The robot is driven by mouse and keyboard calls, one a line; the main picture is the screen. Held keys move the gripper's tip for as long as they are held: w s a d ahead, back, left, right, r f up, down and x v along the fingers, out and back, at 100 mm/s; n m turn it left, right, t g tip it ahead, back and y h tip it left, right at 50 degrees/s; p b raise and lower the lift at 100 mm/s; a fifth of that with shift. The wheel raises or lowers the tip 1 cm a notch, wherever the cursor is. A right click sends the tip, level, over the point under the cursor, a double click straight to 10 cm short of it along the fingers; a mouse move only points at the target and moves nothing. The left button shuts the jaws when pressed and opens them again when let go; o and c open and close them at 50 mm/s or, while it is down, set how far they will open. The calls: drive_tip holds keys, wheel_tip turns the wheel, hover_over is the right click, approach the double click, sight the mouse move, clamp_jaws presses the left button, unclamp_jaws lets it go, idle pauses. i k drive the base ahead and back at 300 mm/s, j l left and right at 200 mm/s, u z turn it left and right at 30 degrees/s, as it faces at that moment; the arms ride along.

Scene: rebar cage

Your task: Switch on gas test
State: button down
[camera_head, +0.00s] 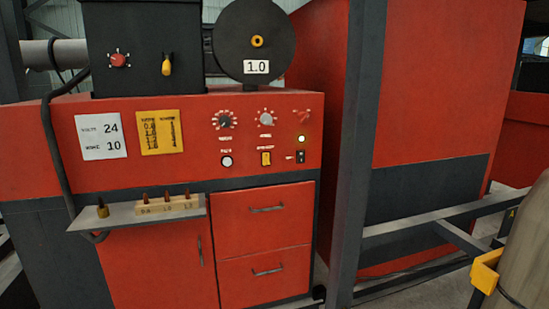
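A red control panel (180,112) fills the left middle of the head view. On its right side is a small yellow switch (266,158), with a label above it too blurred to read for certain. Right of it is a black rocker switch (300,156) under a glowing yellowish lamp (302,139). A round white button or lamp (226,161) is left of the yellow switch. I cannot tell for sure which control is the gas test, nor the switch positions. My gripper is not in view.
A shelf (125,215) with small nozzles juts out below the panel at left. A dark post (357,150) stands right of the panel. A beige cylinder (530,245) with a yellow bracket is at lower right.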

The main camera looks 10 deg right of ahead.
sight(266, 157)
drive_tip(key=i+j+z, duration=0.25)
drive_tip(key=i+j, duration=0.45)
drive_tip(key=i+j+z, duration=0.2)
drive_tip(key=i+j, duration=0.45)
drive_tip(key=j, duration=0.15)
